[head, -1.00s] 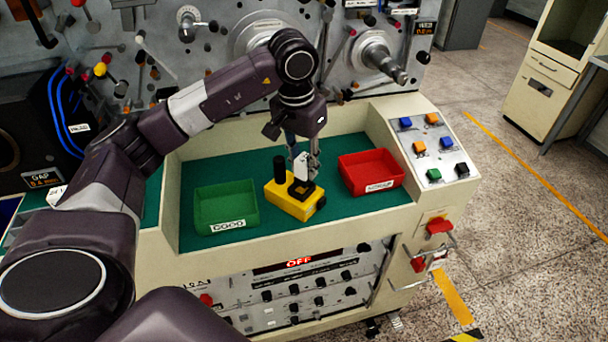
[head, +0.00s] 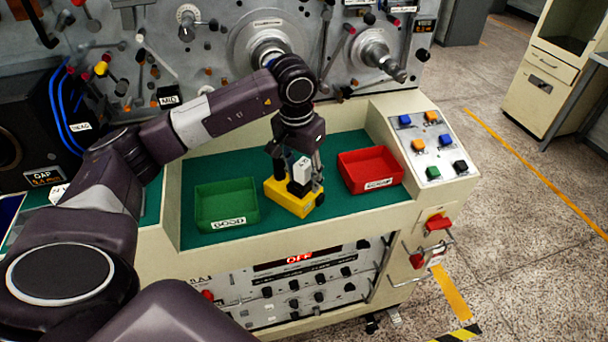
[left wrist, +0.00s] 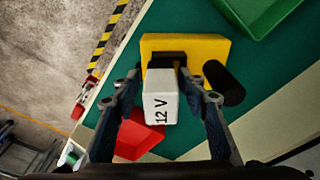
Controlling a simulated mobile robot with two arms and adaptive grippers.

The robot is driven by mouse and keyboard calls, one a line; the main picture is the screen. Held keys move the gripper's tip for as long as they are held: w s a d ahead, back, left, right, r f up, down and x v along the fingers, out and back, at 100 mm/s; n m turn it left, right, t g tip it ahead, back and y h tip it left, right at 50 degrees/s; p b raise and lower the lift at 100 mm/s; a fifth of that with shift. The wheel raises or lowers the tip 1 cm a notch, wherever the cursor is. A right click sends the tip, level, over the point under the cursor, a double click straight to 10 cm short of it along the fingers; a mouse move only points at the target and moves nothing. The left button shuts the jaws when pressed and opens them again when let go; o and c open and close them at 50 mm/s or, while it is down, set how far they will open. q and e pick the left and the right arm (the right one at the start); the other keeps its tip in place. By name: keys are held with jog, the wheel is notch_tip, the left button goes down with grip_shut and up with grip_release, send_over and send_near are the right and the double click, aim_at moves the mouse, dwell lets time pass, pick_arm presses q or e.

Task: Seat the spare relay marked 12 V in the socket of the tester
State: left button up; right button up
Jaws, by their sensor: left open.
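The white relay marked 12 V (left wrist: 160,103) stands upright at the black socket of the yellow tester (left wrist: 210,48). In the head view the relay (head: 301,171) sits on top of the tester (head: 291,203). How deep its pins sit is hidden. My left gripper (head: 298,177) is open, its fingers on either side of the relay with gaps showing in the left wrist view (left wrist: 160,88). A black cylinder (left wrist: 224,83) rises from the tester beside the socket. My right gripper is not in view.
A green tray labelled GOOD (head: 226,203) is left of the tester, a red tray (head: 370,170) right of it. All stand on a green mat (head: 345,208) inside a cream rim. A button panel (head: 430,146) is at the right. Machine spindles are behind.

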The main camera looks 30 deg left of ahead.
aim_at(300, 166)
pick_arm(q)
jog(key=shift+r, duration=0.15)
jog(key=shift+w+r, duration=0.1)
jog(key=shift+r, duration=0.2)
jog(key=r, duration=0.3)
jog(key=s+r+b, duration=0.1)
jog(key=r, duration=0.3)
jog(key=r+b, duration=0.1)
jog(key=r, duration=0.2)
jog(key=shift+s+r, duration=0.15)
jog(key=shift+r, duration=0.05)
jog(key=shift+s+r, duration=0.15)
jog(key=shift+r, duration=0.3)
